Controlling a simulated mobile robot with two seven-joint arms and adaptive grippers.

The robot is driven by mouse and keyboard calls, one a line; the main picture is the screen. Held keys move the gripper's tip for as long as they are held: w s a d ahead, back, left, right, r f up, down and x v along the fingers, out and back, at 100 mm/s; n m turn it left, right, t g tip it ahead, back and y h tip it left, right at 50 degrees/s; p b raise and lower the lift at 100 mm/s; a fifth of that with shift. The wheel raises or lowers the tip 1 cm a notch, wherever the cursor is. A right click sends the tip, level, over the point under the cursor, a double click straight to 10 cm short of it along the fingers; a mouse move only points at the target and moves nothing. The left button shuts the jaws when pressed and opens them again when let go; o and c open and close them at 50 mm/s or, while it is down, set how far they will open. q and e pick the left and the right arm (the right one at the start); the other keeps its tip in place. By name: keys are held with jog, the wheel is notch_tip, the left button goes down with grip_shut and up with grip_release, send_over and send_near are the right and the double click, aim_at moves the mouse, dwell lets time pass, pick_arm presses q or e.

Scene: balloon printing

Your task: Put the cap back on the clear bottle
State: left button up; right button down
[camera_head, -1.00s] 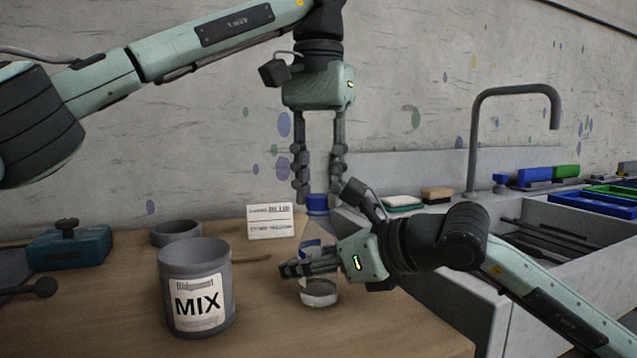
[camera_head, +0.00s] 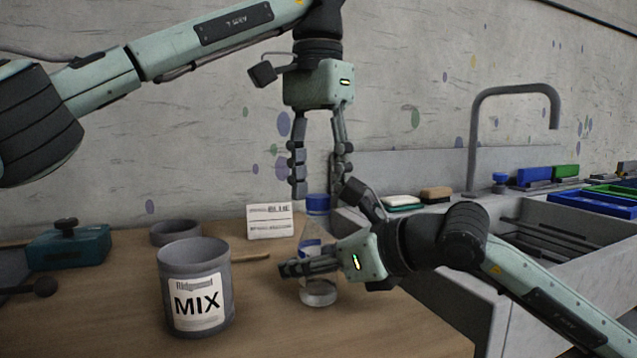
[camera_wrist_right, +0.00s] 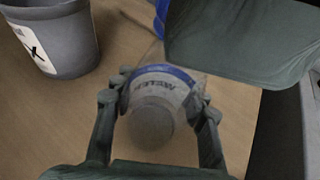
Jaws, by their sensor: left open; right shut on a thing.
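The clear bottle (camera_head: 318,292) stands upright on the wooden table, with a blue and white label. My right gripper (camera_head: 290,269) is shut on its side. In the right wrist view the bottle (camera_wrist_right: 152,122) sits between my right fingers (camera_wrist_right: 160,100), its label reading "WATER". The blue cap (camera_head: 317,204) is at the top of the bottle, upright. I cannot tell whether it is fully seated. The cap also shows partly at the top of the right wrist view (camera_wrist_right: 161,12). My left gripper (camera_head: 320,188) points down, open, its fingertips just above and around the cap.
A grey container marked "MIX" (camera_head: 196,290) stands left of the bottle. A grey ring-shaped dish (camera_head: 175,232), a white card (camera_head: 270,222) and a teal box (camera_head: 68,247) are further back. The sink (camera_head: 560,245) with its tap (camera_head: 474,130) is at the right.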

pick_arm(q)
jog(key=shift+r, duration=2.2)
jog(key=shift+c, duration=0.5)
